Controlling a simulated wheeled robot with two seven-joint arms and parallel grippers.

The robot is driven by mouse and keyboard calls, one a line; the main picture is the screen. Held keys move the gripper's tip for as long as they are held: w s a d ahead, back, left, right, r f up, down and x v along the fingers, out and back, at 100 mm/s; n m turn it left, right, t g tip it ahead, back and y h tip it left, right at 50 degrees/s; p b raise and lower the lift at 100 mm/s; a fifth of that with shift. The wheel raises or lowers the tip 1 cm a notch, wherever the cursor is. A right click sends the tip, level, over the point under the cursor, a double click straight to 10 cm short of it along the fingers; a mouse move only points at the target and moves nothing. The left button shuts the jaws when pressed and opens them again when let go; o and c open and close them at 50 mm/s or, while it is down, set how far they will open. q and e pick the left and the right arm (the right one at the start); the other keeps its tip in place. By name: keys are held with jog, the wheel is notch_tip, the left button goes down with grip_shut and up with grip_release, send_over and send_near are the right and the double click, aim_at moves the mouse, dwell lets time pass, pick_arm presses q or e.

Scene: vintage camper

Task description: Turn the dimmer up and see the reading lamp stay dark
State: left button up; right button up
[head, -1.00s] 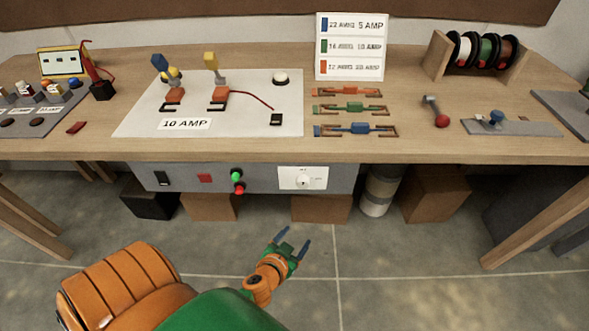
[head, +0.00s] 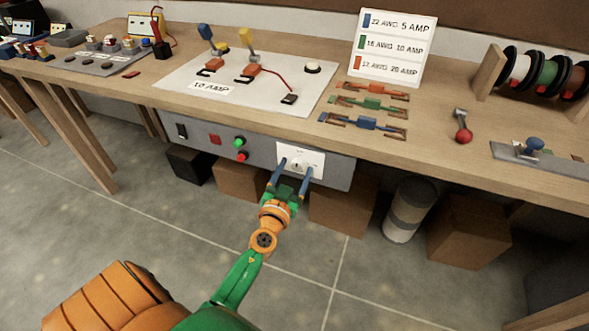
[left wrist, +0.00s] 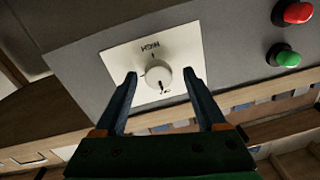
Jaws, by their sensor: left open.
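The dimmer is a round white knob (left wrist: 158,76) on a white plate (left wrist: 120,58) fixed to the grey panel under the bench top. The plate also shows in the head view (head: 312,160). My left gripper (head: 294,166) is in front of the plate with its two blue fingers spread. In the left wrist view the open fingers (left wrist: 160,84) lie to either side of the knob, which appears between the tips. I cannot tell whether they touch it. On the board, a small white dome (head: 313,67) looks unlit; I cannot tell if it is the reading lamp. My right gripper is not in view.
Green (head: 239,140) and red (head: 242,156) buttons, a red square (head: 215,140) and a black switch (head: 182,131) sit left of the plate. The bench edge overhangs the panel. Brown boxes (head: 342,205) and a canister (head: 409,208) stand below.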

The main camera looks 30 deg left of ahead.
pick_arm(q)
jog(key=shift+d, duration=0.1)
jog(key=shift+r, duration=0.1)
jog(key=shift+c, duration=0.6)
grip_shut()
